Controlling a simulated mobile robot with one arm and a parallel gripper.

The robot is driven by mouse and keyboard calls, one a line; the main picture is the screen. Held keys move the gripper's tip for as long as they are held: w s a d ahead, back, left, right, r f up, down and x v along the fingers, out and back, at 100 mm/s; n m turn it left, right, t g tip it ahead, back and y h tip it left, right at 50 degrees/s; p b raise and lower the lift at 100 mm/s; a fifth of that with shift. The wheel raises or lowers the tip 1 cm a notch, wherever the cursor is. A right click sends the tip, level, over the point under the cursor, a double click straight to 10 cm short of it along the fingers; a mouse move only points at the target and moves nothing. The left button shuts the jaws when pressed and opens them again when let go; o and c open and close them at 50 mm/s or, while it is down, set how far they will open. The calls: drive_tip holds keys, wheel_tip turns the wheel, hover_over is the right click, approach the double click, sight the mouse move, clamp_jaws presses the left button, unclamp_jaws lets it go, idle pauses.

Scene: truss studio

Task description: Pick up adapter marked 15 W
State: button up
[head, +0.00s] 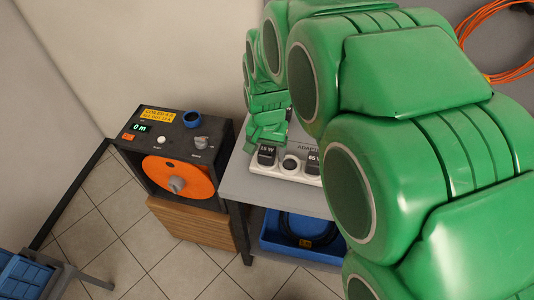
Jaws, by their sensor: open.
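A black adapter whose small label seems to read 15 W (267,155) stands at the left end of a white power strip (287,172) on the grey table. A second black adapter (314,162), its label partly cut off by my arm, sits further right on the strip. A round socket between them is bare. My gripper (263,138), green like my arm, is just above and behind the 15 W adapter, open. Its fingertips are small and partly hidden, and I cannot tell whether they touch the adapter.
My arm covers much of the table (262,193). A blue bin (270,237) with coiled black cable stands beneath it. A black cable-reel machine (170,150) with an orange disc stands left. An orange cable coil (490,40) is at upper right.

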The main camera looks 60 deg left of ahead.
sight(267, 149)
drive_tip(key=c, duration=1.1)
drive_tip(key=shift+r, duration=0.5)
wheel_tip(267, 149, up, 2)
drive_tip(key=shift+r, duration=0.1)
drive_tip(key=s+d+r, duration=0.1)
drive_tip(key=d+r, duration=0.2)
drive_tip(key=d, duration=0.1)
drive_tip(key=s+d+r, duration=0.2)
drive_tip(key=d+r, duration=0.1)
drive_tip(key=d, duration=0.1)
drive_tip(key=s+d+r, duration=0.2)
drive_tip(key=d+r, duration=0.2)
drive_tip(key=d, duration=0.1)
drive_tip(key=shift+r, duration=0.1)
